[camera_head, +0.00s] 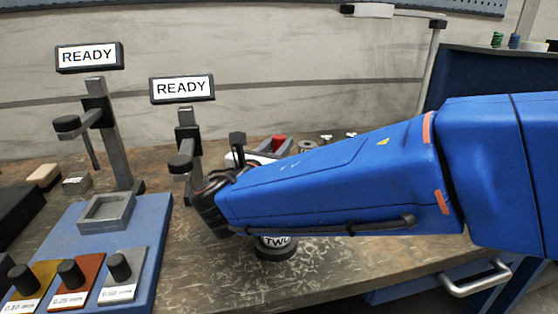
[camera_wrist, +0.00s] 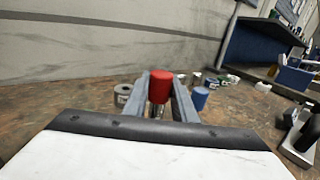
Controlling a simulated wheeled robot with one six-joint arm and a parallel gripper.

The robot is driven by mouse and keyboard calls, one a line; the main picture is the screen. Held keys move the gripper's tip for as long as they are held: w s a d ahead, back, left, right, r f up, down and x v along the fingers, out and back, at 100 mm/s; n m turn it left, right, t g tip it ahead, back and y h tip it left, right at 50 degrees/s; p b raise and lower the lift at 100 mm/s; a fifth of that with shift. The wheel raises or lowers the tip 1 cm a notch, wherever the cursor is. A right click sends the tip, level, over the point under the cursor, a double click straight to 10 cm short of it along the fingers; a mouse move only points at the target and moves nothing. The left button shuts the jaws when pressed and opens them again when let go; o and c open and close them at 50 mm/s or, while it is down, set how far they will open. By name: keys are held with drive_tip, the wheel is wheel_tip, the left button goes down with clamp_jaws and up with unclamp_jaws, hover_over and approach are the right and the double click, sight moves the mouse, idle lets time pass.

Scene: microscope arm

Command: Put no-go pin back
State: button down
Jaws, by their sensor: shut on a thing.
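A red-topped pin (camera_wrist: 160,86), which looks to be the no-go pin, stands between the two grey fingers of my gripper (camera_wrist: 159,98) in the wrist view. The fingers are shut on it, and a short metal part shows below the red top. Its lower end is hidden behind the gripper body. In the head view the red top (camera_head: 278,141) shows just past my blue arm, with my gripper (camera_head: 284,148) mostly hidden by the arm. A blue cylinder (camera_wrist: 200,98) stands to the right of the fingers in the wrist view. No holder for the pin can be made out.
Metal cylinders (camera_wrist: 122,95) stand left of the fingers. A black-and-white item (camera_wrist: 302,138) lies at right. Two stands carry READY signs (camera_head: 89,57) (camera_head: 182,89). A blue tray (camera_head: 152,222) with labelled blocks is at left. A round piece marked TWO (camera_head: 275,249) sits below my arm.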

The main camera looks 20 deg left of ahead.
drive_tip(key=shift+f, duration=1.9)
drive_tip(key=shift+f, duration=0.15)
drive_tip(key=c, duration=1.5)
unclamp_jaws()
drive_tip(key=shift+o, duration=0.2)
drive_tip(key=s, duration=1.1)
drive_tip(key=shift+a, duration=0.2)
drive_tip(key=shift+s, duration=0.55)
